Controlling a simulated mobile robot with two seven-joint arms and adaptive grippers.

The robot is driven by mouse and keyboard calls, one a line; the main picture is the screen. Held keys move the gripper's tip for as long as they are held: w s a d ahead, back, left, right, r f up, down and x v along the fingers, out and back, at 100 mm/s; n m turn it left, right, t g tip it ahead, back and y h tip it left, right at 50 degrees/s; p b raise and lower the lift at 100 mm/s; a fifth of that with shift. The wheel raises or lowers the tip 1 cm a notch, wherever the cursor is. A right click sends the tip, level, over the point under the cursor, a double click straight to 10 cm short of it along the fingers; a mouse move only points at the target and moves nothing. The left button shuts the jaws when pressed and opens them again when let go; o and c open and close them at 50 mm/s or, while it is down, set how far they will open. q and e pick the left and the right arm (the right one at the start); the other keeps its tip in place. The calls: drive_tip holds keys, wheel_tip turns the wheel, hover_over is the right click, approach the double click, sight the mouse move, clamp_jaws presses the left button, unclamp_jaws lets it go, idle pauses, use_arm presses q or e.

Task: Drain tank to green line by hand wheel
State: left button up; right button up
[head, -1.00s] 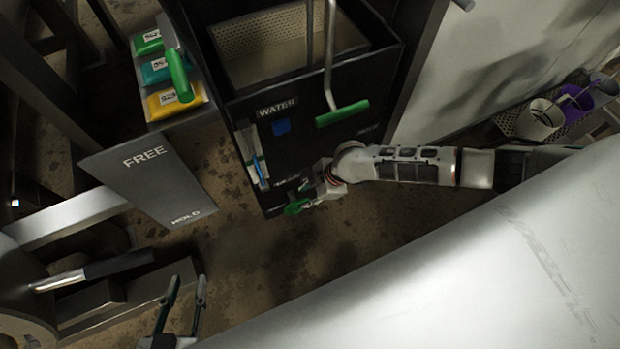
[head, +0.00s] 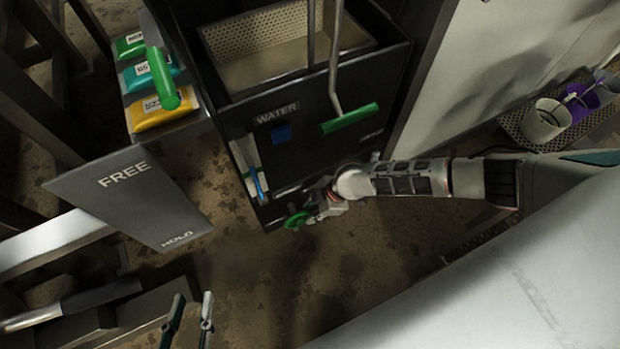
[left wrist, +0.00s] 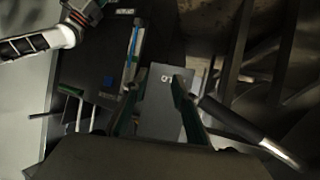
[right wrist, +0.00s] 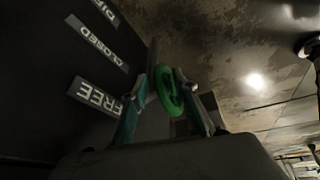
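The black tank labelled WATER (head: 345,85) stands at the top middle of the head view. Its front carries a narrow sight gauge with blue in it (head: 260,183); a green line on it cannot be made out. A green hand wheel (head: 297,219) is low at the tank's front. My right gripper (head: 313,216) is at the wheel; in the right wrist view its fingers stand either side of the wheel (right wrist: 170,92). Whether they press on it is unclear. My left gripper (head: 190,310) is open and empty, low in the head view, well away from the tank.
A grey FREE/HOLD plate (head: 130,195) is left of the tank. Coloured pouches (head: 150,80) lie above it beside a green-handled lever (head: 162,78). A second green T-handle (head: 350,118) hangs before the tank. Cups (head: 545,120) sit on a perforated tray at right.

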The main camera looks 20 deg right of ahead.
clamp_jaws()
use_arm(q)
drive_tip(key=shift+r, duration=0.15)
use_arm(e)
drive_tip(key=shift+r, duration=0.1)
drive_tip(key=shift+w+a+r+h+p, duration=0.25)
drive_tip(key=shift+w+r+h+p, duration=0.1)
drive_tip(key=shift+r+p, duration=0.3)
drive_tip(key=h+p, duration=0.2)
drive_tip(key=shift+a+r+p, duration=0.3)
drive_tip(key=shift+a+p, duration=0.05)
drive_tip(key=shift+a, duration=0.05)
drive_tip(key=shift+s+a+f+h+p, duration=0.15)
drive_tip(key=shift+h+p, duration=0.15)
drive_tip(key=shift+h, duration=0.15)
use_arm(q)
drive_tip(key=shift+m+g+y, duration=0.5)
drive_tip(key=shift+m, duration=0.1)
drive_tip(key=a+f, duration=0.1)
drive_tip(key=s+a+f, duration=0.1)
drive_tip(key=a, duration=0.2)
drive_tip(key=shift+s+f, duration=0.25)
drive_tip(key=shift+f, duration=0.15)
use_arm(e)
drive_tip(key=shift+s+f, duration=0.1)
drive_tip(key=shift+s, duration=0.05)
